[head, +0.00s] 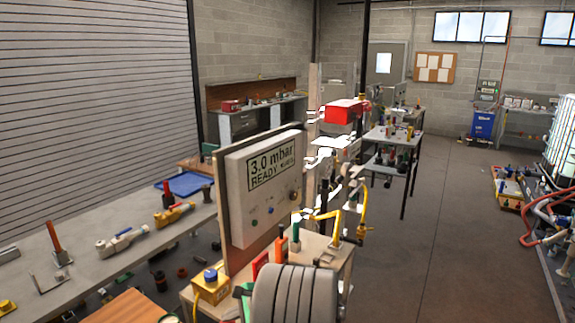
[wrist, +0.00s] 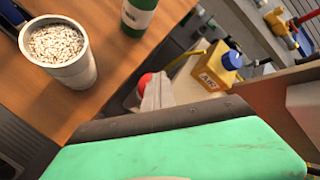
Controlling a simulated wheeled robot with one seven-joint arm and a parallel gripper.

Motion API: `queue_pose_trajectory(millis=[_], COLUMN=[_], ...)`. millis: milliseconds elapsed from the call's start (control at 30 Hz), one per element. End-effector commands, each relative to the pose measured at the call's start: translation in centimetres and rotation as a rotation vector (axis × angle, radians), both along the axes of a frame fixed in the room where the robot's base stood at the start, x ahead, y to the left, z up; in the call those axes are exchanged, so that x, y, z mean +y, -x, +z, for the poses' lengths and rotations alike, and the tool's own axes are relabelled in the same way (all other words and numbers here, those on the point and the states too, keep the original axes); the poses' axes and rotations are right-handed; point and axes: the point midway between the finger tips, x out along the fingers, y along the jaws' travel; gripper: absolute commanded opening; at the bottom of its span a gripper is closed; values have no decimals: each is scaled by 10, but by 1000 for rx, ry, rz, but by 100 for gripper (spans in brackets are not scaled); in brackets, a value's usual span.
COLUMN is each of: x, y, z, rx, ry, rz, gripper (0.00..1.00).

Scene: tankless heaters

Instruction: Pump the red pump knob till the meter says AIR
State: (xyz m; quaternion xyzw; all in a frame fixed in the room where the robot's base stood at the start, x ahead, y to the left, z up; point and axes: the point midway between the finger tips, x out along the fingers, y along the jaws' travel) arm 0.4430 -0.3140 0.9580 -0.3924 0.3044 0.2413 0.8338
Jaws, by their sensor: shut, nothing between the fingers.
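The meter (head: 270,178) is a pale upright box in the head view; its display reads 3.0 mbar, with READY below. A round red knob (wrist: 145,80) shows in the wrist view, partly hidden behind a grey piece, just beyond my gripper (wrist: 178,128). I take it for the pump knob. My gripper is shut and empty; its green part fills the bottom of the wrist view. I cannot tell whether it touches the knob. A yellow box with a blue cap (wrist: 222,68) lies to the right of the knob; it also shows in the head view (head: 211,285).
A cup of white pellets (wrist: 63,57) and a green container (wrist: 138,17) stand on a wooden surface (wrist: 110,88). A grey bench (head: 130,222) with tools runs along the left. Yellow pipes (head: 362,215) stand right of the meter.

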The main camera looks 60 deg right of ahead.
Motion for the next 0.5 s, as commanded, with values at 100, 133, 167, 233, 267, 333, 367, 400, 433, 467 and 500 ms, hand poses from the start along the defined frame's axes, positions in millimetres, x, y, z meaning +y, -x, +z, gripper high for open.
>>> queue_pose_trajectory(millis=[100,133,167,233,267,333,367,400,433,467,500], x=[0,0,0,0,0,0,0,0,0,0,0], y=[0,0,0,0,0,0,0,0,0,0,0], z=[-2,-2,-2,1,3,11,15,21,24,28,32], rx=[2,2,2,2,2,1,1,1,2,2,2], ry=[-2,-2,-2,-2,-2,-1,-1,-1,-1,-1,-1], rz=[0,0,0,0,0,0,0,0,0,0,0], gripper=[0,0,0,0,0,0,0,0,0,0,0])
